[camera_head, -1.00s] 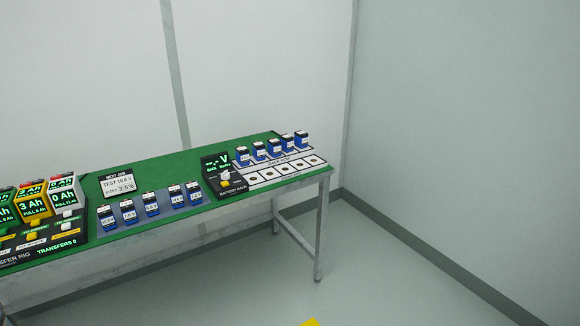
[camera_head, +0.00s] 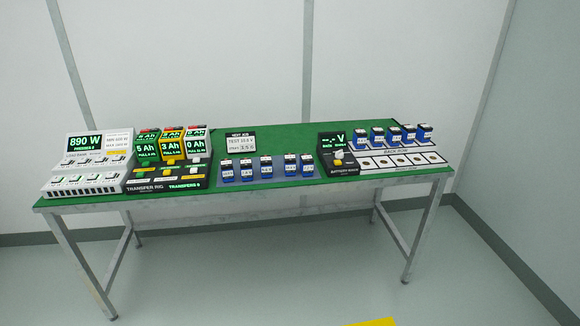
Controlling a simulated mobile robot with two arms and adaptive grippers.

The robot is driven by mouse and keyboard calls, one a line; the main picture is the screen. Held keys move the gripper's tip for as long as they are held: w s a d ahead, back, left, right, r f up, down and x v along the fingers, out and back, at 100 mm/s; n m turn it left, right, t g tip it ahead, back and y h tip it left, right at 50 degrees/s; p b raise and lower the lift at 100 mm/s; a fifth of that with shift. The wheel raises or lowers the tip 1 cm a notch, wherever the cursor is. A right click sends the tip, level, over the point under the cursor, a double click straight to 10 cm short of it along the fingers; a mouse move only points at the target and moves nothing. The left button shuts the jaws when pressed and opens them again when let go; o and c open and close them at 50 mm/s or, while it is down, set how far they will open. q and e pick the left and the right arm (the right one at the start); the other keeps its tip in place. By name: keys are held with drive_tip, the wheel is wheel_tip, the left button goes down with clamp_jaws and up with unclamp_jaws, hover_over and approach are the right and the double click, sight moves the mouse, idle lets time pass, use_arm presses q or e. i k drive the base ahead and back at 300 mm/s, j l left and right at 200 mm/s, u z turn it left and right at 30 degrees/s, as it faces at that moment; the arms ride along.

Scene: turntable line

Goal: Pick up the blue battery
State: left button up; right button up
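Several small blue batteries with white labels stand upright in two groups on the green-topped table (camera_head: 285,190). One row stands on a grey-blue mat at the front middle, with a blue battery (camera_head: 227,173) at its left end and another (camera_head: 306,165) at its right end. The other row stands at the back right, from a blue battery (camera_head: 360,139) to one at the far right (camera_head: 424,133). Their labels are too small to read surely. Which one the task means cannot be told. Neither of my grippers is in view.
A battery rack meter (camera_head: 338,163) stands beside a white rack board (camera_head: 400,159) with empty round spots. A "next job" sign (camera_head: 240,142), a transfer rig (camera_head: 166,181) and a white power unit reading 890 W (camera_head: 88,180) stand further left. Floor in front is clear, with a yellow mark (camera_head: 375,322).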

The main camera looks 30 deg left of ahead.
sight(289, 161)
drive_tip(key=i+u, duration=0.15)
drive_tip(key=u, duration=1.05)
